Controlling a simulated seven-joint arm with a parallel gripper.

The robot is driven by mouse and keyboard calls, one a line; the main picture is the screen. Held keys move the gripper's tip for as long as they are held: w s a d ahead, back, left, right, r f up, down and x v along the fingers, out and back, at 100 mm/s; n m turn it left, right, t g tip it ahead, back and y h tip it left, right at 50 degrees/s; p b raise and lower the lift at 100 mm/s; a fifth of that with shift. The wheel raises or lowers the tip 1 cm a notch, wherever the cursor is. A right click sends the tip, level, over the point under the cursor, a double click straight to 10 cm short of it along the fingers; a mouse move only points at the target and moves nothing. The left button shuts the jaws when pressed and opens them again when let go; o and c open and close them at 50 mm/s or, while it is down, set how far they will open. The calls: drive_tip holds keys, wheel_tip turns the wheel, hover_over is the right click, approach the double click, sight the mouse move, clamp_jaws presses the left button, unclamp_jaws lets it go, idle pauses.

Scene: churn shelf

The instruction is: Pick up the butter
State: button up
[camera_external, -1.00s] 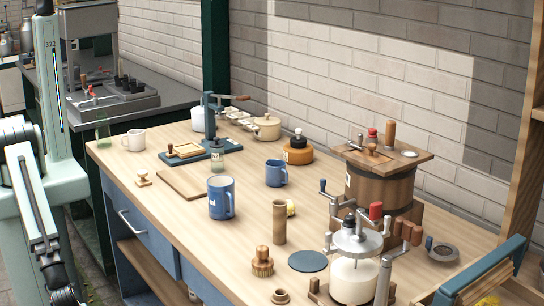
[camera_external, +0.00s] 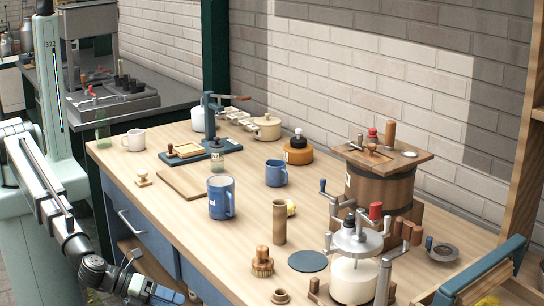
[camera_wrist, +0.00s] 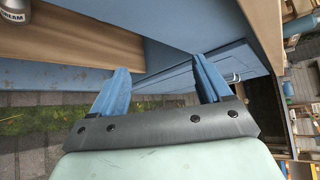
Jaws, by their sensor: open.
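I cannot pick out the butter with certainty.
The wooden worktop (camera_external: 170,212) holds a blue press, a wooden churn (camera_external: 380,188), a brown cylinder (camera_external: 279,222) and a glass-jar churn (camera_external: 354,280). The wrist view shows the blue cabinet, a wooden shelf (camera_wrist: 70,35) and a silver can (camera_wrist: 14,14).

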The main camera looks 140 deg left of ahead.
drive_tip(key=w+a+r+m+t+y, duration=0.15)
drive_tip(key=w+r, duration=0.25)
drive_tip(key=r, duration=0.4)
drive_tip(key=w+a+r+m+t, duration=0.2)
drive_tip(key=w+r, duration=0.2)
drive_tip(key=r, duration=0.4)
drive_tip(key=a+r+n+g+y, duration=0.1)
drive_tip(key=a+r+n+y, duration=0.15)
drive_tip(key=a+r, duration=0.6)
drive_tip(key=a+r+n+g+y, duration=0.2)
drive_tip(key=a+r+n, duration=0.3)
drive_tip(key=r, duration=0.7)
drive_tip(key=s+a+f+n+g+h, duration=0.4)
drive_tip(key=s+a+n+h, duration=0.3)
drive_tip(key=a+n, duration=0.4)
drive_tip(key=s+a+f+n+g+h, duration=0.4)
drive_tip(key=a+n+h, duration=0.55)
drive_tip(key=n, duration=0.45)
drive_tip(key=f, duration=1.4)
drive_tip(key=shift+s, duration=0.25)
drive_tip(key=shift+c, duration=0.2)
drive_tip(key=c, duration=1)
